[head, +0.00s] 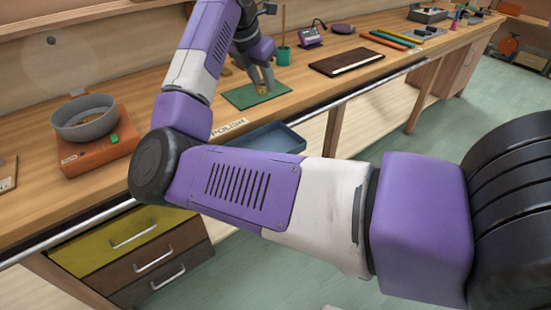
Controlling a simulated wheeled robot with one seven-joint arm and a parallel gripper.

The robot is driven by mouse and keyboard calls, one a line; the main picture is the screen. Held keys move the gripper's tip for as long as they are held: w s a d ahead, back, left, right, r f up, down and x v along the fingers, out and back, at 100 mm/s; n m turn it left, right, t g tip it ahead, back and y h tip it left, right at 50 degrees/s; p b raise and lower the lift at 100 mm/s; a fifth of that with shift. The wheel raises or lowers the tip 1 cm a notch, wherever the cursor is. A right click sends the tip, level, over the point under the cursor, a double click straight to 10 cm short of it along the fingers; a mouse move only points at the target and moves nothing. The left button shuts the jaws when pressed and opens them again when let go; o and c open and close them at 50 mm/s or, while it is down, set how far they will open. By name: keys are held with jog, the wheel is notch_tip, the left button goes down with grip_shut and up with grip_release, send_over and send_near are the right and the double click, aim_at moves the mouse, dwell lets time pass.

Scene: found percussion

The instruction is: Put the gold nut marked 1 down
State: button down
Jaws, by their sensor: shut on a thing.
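My gripper (264,86) is at the far side of the workbench, pointing down over a green mat (243,99). It is shut on the gold nut, which shows only as a small gold patch at the fingertips. The nut's mark is too small to read. I cannot tell whether the nut touches the mat or is held just above it. My purple and white arm crosses the middle of the view and hides part of the bench.
A grey bowl (85,122) sits on an orange base (95,155) at left. A green cup (284,56), a dark book-like case (346,62) and a small purple device (311,37) stand near the mat. A blue tray (270,140) is at the bench's front. Coloured bars lie further right.

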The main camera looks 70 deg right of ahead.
jog(key=shift+s+d, duration=0.1)
jog(key=shift+s, duration=0.4)
jog(key=shift+f+m, duration=0.3)
jog(key=shift+f, duration=0.1)
notch_tip(320, 180, down, 19)
jog(key=shift+f+p, duration=0.1)
jog(key=shift+p, duration=0.25)
jog(key=shift+f, duration=0.1)
jog(key=c, duration=1)
grip_release()
jog(key=shift+c, duration=0.2)
jog(key=v, duration=1.2)
jog(key=shift+w, duration=0.2)
